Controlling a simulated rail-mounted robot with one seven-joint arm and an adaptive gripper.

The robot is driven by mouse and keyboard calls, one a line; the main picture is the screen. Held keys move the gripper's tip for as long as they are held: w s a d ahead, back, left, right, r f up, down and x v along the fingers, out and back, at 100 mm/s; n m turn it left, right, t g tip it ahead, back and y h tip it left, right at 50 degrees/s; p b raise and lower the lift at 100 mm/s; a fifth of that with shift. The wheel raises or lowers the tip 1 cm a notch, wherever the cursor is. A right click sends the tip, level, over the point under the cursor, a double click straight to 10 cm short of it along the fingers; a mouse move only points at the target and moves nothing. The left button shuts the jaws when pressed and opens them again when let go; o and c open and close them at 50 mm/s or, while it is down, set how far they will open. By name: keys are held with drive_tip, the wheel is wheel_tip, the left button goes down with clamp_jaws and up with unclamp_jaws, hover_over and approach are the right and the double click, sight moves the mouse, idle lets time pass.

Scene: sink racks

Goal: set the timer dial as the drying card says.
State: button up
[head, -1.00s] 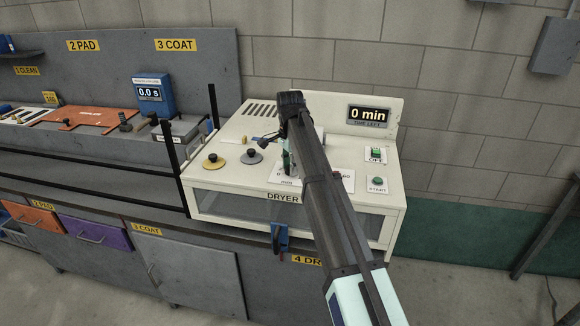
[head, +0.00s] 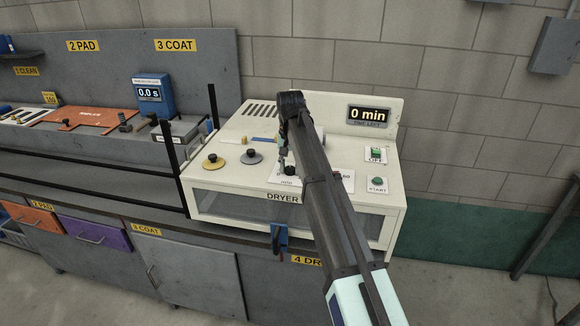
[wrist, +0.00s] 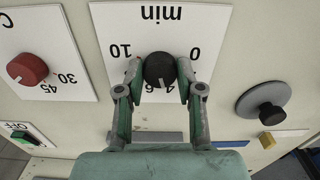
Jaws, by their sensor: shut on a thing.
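The timer dial is a black knob (wrist: 160,69) on a white plate marked "min", which appears upside down in the wrist view. Its white mark points down in that view, towards partly covered figures; 0 and 10 show on either side. My gripper (wrist: 160,78) has one finger on each side of the knob and is shut on it. In the head view my gripper (head: 284,163) is low over the dryer top (head: 228,181), partly hidden by my arm. The dryer display (head: 369,115) reads "0 min". I cannot make out a drying card.
A red dial (wrist: 28,69) with its own scale is beside the timer plate. A green switch (head: 376,154) and START button (head: 377,181) are at the right.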

sight(290, 168)
drive_tip(key=shift+s+n, duration=0.1)
drive_tip(key=shift+n, duration=0.6)
drive_tip(key=o, duration=1.2)
drive_tip(key=shift+c, duration=0.2)
wheel_tip(290, 168, up, 12)
